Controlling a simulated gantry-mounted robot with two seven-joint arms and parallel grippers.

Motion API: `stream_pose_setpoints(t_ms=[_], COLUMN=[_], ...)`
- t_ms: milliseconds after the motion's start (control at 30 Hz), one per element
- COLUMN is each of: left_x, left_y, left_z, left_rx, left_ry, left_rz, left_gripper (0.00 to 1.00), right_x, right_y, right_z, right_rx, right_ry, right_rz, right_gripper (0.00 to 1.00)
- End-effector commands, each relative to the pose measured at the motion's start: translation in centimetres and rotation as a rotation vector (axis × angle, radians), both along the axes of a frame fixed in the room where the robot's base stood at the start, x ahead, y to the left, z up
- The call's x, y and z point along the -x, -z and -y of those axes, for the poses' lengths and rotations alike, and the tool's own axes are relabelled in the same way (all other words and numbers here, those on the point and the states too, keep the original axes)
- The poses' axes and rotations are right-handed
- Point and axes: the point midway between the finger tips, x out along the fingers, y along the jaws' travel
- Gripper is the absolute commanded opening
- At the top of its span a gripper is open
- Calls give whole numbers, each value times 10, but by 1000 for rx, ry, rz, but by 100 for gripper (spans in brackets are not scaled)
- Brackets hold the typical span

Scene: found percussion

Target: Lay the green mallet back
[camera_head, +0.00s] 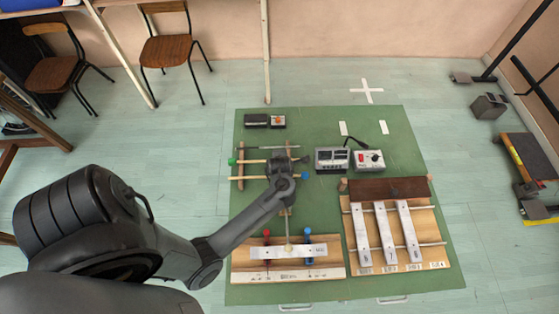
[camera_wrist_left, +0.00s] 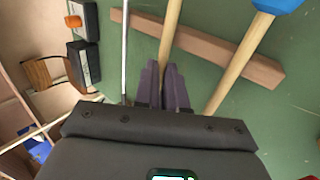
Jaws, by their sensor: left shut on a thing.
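The green mallet is a pale wooden stick with a green head (camera_head: 231,161) at its left end. It lies across two wooden rails on the green mat. My left gripper (camera_head: 281,168) is shut on its stick (camera_wrist_left: 171,25), just left of the right rail (camera_wrist_left: 205,48). I cannot tell whether the stick touches that rail or sits just above it. In the wrist view the green head is hidden. My right gripper is in neither view.
A blue-headed mallet (camera_wrist_left: 245,50) and a thin metal rod (camera_wrist_left: 125,45) lie either side of the held stick. Two small boxes (camera_head: 257,120) sit behind. A control box (camera_head: 369,160) is right; metal-bar instruments (camera_head: 275,275) stand in front.

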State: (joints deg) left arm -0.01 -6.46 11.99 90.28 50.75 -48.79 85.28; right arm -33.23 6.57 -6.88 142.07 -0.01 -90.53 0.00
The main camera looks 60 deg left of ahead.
Motion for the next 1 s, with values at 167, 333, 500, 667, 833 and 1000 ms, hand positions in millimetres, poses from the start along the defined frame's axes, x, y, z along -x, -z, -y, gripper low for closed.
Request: stream_pose_setpoints(t_ms=[167,333,500,667,833,1000], left_x=[0,0,0,0,0,0], left_y=[3,5,5,5,5,5], left_z=[0,0,0,0,0,0], left_rx=[0,0,0,0,0,0], left_ry=[-1,1,0,0,0,0], left_rz=[0,1,0,0,0,0], left_gripper=[0,0,0,18,40,40], right_x=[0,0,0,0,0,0], right_y=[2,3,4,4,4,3], right_z=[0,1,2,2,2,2], right_rx=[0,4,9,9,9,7], right_ry=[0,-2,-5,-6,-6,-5], right_rz=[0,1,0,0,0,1], right_gripper=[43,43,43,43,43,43])
